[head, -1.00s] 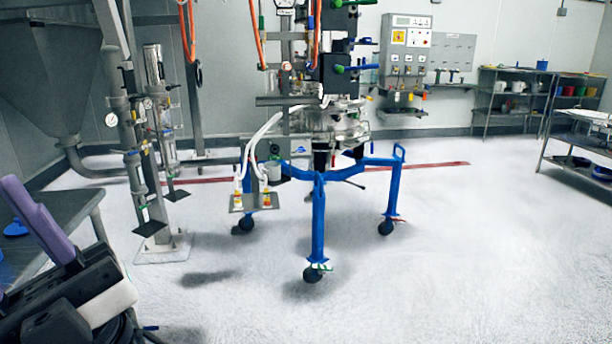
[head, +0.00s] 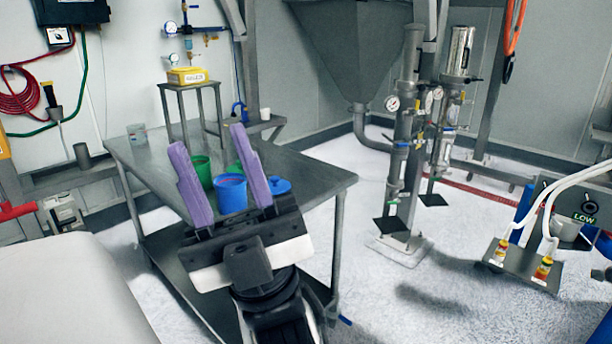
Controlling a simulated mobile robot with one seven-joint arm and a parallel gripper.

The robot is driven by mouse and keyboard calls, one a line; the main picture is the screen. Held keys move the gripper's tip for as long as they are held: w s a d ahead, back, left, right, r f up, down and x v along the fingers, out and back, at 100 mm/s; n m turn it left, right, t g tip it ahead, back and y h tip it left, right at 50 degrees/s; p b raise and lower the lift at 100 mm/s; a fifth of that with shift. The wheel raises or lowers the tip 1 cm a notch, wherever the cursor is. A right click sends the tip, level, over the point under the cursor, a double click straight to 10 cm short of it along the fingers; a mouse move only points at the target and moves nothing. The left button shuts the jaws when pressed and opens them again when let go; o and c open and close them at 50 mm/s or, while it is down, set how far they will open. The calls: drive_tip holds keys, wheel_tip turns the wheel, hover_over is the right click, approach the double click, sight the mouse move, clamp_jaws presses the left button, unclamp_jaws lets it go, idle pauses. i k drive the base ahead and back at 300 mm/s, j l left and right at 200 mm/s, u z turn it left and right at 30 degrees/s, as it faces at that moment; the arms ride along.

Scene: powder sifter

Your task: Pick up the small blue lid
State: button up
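The small blue lid (head: 281,186) lies on the metal table (head: 315,178), just right of a blue cup (head: 230,194). It is partly hidden behind the right purple finger of my gripper (head: 209,141). My gripper is in front of the table in this view, with its two purple fingers spread wide. It is open and nothing shows held in it. The blue cup shows between the fingers, with a green cup (head: 201,170) behind it to the left. A further green thing behind the right finger is mostly hidden.
Metal columns (head: 405,150) stand right of the table. Open floor (head: 350,290) shows at front right.

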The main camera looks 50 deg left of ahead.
sight(277, 186)
drive_tip(key=i+u, duration=0.8)
drive_tip(key=u, duration=0.2)
drive_tip(key=i+u, duration=0.55)
drive_tip(key=i, duration=0.35)
